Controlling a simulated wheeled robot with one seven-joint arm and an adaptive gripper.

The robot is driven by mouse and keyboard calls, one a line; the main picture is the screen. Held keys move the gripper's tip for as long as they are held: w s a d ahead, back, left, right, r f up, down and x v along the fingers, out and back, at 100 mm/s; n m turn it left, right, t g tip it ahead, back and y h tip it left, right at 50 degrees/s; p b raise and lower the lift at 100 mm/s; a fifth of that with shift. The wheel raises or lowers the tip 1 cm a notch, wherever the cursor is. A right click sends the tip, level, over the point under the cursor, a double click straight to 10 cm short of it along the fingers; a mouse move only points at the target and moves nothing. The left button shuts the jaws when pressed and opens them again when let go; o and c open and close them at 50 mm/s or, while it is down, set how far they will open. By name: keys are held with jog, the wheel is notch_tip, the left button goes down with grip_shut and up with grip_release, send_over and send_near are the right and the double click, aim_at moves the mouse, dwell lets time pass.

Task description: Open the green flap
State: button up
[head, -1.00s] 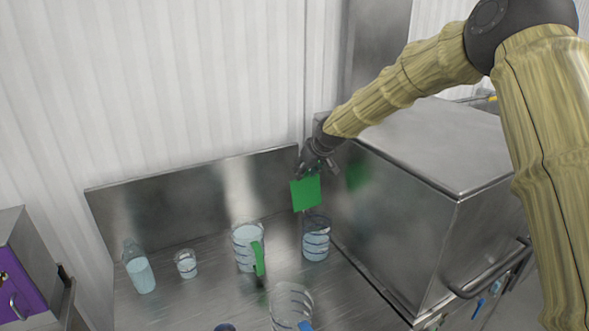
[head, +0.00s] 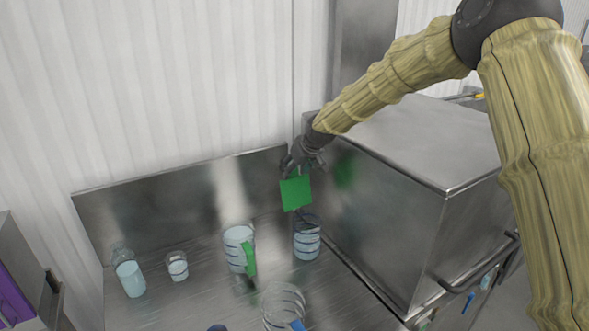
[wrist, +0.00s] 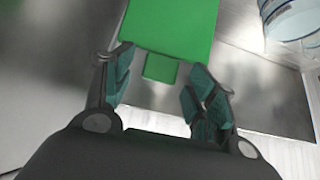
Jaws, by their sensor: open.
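The green flap (head: 296,194) is a flat, bright green square, standing near upright above the steel counter, beside the left side of the large steel box. My gripper (head: 297,172) is at its upper edge in the head view. In the wrist view the green panel (wrist: 172,22) fills the top middle, with a small green tab (wrist: 160,69) jutting from it. My gripper (wrist: 160,75) is open, its two fingers on either side of the tab. I cannot tell whether a finger touches the panel. What the flap is fixed to is hidden.
A clear container (head: 307,240) stands just below the flap. A jug with a green handle (head: 250,260), a jug with a blue handle (head: 297,326), a small cup (head: 177,267) and a bottle (head: 131,280) stand on the counter. The steel box (head: 395,200) bounds the right side.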

jog(key=v, duration=1.1)
jog(key=shift+r, duration=0.2)
jog(key=shift+s+d, duration=0.1)
